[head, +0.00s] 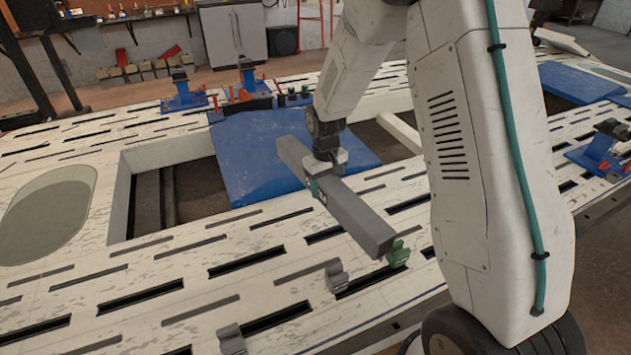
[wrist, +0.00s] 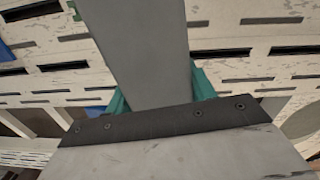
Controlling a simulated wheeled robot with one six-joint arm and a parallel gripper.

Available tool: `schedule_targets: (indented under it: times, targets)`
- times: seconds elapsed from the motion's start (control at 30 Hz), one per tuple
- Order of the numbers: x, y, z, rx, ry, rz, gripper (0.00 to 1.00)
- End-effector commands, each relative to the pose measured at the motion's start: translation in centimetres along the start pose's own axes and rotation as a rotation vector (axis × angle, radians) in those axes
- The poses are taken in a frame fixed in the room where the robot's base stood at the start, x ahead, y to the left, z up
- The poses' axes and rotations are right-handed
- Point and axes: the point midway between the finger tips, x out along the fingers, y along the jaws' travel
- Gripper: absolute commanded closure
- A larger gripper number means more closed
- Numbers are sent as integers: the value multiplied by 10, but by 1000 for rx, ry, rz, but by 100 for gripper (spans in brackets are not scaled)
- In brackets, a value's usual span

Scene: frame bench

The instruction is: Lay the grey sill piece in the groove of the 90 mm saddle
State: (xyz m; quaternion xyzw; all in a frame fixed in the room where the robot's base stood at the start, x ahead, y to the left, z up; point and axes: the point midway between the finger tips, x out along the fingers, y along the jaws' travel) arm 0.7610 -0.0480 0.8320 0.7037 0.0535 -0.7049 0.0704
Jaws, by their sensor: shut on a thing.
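The grey sill piece (head: 358,217) is a long square bar, held across my gripper (head: 318,187) above the slotted bench. My gripper's teal fingers are shut on it partway along its length. In the wrist view the sill piece (wrist: 140,45) runs up between the teal fingers. Its near end in the head view is close to a small green saddle (head: 398,254); I cannot tell whether they touch. Two grey saddles, one at the bench middle front (head: 336,276) and one nearer the front edge (head: 232,339), stand on the bench. I cannot tell which saddle is the 90 mm one.
The pale slotted bench (head: 200,262) has a rectangular opening (head: 172,195) at left and a blue panel (head: 250,150) behind the sill piece. Blue clamp stands are at the back left (head: 183,95) and right (head: 602,150). The bench's left front is mostly clear.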

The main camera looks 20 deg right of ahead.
Motion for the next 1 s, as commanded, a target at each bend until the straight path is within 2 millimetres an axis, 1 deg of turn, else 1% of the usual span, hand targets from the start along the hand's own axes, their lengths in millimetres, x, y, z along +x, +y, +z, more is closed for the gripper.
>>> schedule_targets:
  times: [0.03,0.17,0.37,0.6,0.8,1.0]
  targets:
    - [10,8,1,-53,-1,-2,100]
    - [39,29,7,-234,-1,-6,100]
    - [84,58,20,-519,2,-12,100]
    - [136,91,43,-857,8,-16,100]
    - [176,113,66,-1127,13,-18,100]
    - [204,126,83,-1324,17,-16,100]
